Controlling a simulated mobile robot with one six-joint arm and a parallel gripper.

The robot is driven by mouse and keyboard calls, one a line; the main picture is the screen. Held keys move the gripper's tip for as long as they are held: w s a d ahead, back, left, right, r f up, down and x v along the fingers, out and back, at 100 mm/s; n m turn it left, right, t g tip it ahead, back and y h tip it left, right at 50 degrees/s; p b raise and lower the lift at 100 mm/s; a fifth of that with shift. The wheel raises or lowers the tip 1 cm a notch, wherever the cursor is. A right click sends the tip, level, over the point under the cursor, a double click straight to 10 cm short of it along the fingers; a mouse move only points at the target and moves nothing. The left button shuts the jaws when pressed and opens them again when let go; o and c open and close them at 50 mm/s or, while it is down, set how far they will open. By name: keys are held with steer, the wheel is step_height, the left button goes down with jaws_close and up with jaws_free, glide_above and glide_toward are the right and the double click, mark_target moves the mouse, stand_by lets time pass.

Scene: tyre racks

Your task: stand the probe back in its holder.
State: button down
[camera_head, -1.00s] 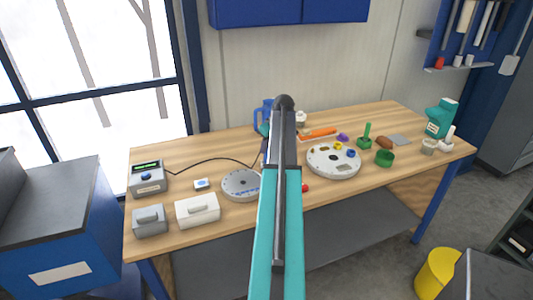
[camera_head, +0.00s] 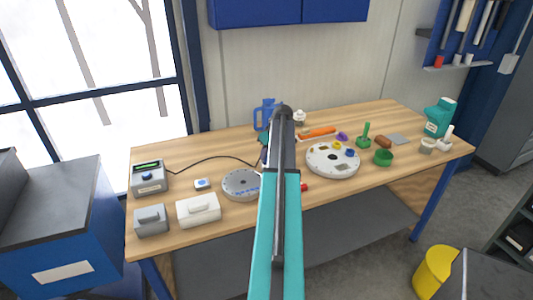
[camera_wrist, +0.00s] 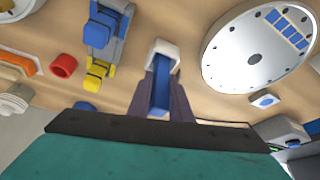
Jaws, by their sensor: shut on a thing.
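My gripper (camera_wrist: 163,95) has its two dark fingers closed around a narrow blue piece with a white end, which I take for the probe (camera_wrist: 162,88). It is held above the wooden table, and my arm hides most of it in the head view. A black cable (camera_head: 207,160) runs from the grey meter with a green display (camera_head: 148,178) to the spot behind my arm. The meter also shows at the lower right of the wrist view (camera_wrist: 287,133). I cannot tell for sure which thing is the probe's holder.
A white disc with blue blocks (camera_wrist: 258,50) lies close to the gripper. A blue and yellow piece (camera_wrist: 100,38) and a red ring (camera_wrist: 63,66) are on its other side.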

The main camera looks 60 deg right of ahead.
steer(key=shift+f, duration=0.1)
steer(key=c, duration=1.6)
jaws_free()
steer(key=shift+b+v, duration=1.65)
steer(key=shift+v, duration=4.45)
steer(key=shift+w, duration=0.1)
